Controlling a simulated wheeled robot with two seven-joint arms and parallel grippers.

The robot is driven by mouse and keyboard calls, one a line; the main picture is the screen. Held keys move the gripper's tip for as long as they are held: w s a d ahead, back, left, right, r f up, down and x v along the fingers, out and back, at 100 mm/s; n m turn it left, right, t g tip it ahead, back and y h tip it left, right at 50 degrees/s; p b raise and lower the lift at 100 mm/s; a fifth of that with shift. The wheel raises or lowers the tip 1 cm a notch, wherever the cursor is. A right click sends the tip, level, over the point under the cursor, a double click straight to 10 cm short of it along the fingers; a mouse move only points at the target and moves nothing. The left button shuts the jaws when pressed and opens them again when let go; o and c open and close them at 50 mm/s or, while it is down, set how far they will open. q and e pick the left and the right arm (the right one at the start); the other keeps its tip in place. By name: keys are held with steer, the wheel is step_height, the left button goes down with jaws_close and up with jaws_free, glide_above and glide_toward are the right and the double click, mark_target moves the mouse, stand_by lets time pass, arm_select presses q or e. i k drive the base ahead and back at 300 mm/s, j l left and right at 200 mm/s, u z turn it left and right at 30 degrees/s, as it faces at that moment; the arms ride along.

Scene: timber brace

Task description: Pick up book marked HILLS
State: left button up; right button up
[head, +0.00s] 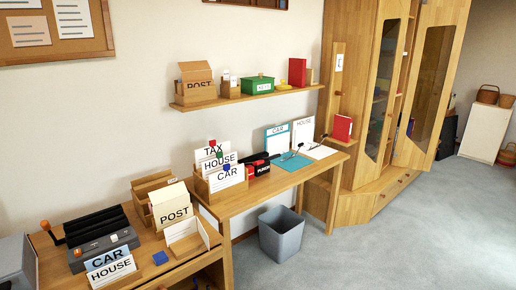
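I cannot read the word HILLS on anything in the head view. One red book (342,127) stands on a small ledge at the side of the tall wooden cabinet, with pale page edges showing. Another red book-like item (297,72) stands upright near the right end of the wall shelf. Any lettering on either is too small to tell. Neither of my grippers is in view.
A wall shelf (248,96) holds a POST box and a green KEYS box (258,85). Desks (232,209) below carry card holders and a black machine (98,238). A grey bin (283,233) stands on the floor. The carpet (400,235) at right is clear.

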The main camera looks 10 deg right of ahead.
mark_target(343, 127)
steer(key=i+l, duration=0.3)
steer(key=l, duration=0.35)
steer(key=i+l+z, duration=0.1)
steer(key=i+l, duration=0.2)
steer(key=l, duration=0.35)
steer(key=i+l+z, duration=0.1)
steer(key=i+l, duration=0.2)
steer(key=l, duration=0.35)
steer(key=i+l, duration=0.3)
steer(key=l, duration=0.3)
steer(key=i+l+z, duration=0.1)
steer(key=i+l, duration=0.25)
steer(key=l, duration=0.25)
steer(key=i+l, duration=0.35)
steer(key=l, duration=0.2)
steer(key=i+l+z, duration=0.15)
steer(key=i+l, duration=0.2)
steer(key=l, duration=0.25)
steer(key=i+l, duration=0.4)
steer(key=l+z, duration=0.05)
steer(key=l, duration=0.1)
